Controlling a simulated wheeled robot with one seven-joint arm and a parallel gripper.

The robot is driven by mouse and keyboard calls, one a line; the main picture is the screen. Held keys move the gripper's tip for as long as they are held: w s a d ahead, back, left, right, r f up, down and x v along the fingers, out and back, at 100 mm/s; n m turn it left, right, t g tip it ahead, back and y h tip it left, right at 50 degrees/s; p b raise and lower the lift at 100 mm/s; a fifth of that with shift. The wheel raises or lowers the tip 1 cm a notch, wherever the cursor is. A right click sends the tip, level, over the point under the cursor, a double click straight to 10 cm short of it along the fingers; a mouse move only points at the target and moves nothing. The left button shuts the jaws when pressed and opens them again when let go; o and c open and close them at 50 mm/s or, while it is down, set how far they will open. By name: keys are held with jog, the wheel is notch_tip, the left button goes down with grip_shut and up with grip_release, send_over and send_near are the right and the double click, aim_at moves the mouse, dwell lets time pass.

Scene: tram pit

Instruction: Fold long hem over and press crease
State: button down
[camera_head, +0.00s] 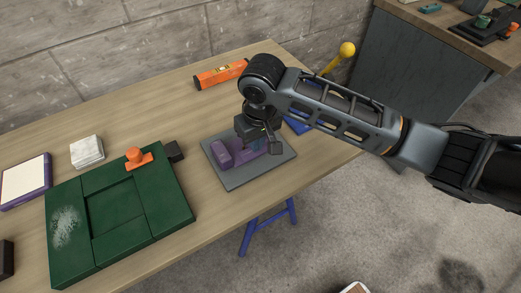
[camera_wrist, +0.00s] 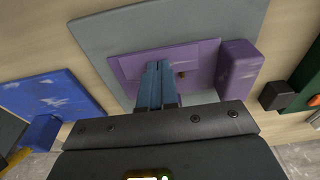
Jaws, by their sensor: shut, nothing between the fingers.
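A purple flat piece (camera_wrist: 195,58) lies on a grey plate (camera_head: 248,178), with a raised purple block (camera_head: 222,152) at one end. The block also shows in the wrist view (camera_wrist: 238,68), to the right of the flat piece. My gripper (camera_wrist: 158,72) is shut and empty, its blue fingertips over the flat piece; I cannot tell whether they touch it. In the head view my gripper (camera_head: 257,143) hides part of the purple piece. No cloth hem can be made out; which part is the long hem is unclear.
A green board (camera_head: 170,205) with a square recess and an orange knob (camera_head: 136,156) lies left. A black block (camera_head: 174,151) stands between it and the plate. White stacked pads (camera_head: 86,151), an orange level (camera_head: 220,74) and a blue object (camera_wrist: 52,98) are around. Bare wood lies behind.

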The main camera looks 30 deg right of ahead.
jog(key=shift+f, duration=0.15)
dwell(0.3)
notch_tip(320, 180, up, 3)
jog(key=p, duration=0.2)
jog(key=shift+s+p, duration=0.15)
jog(key=shift+p, duration=0.2)
jog(key=shift+s+r+p, duration=0.15)
jog(key=shift+r+p, duration=0.35)
jog(key=shift+r, duration=0.45)
jog(key=shift+s+r, duration=0.15)
jog(key=shift+r, duration=0.9)
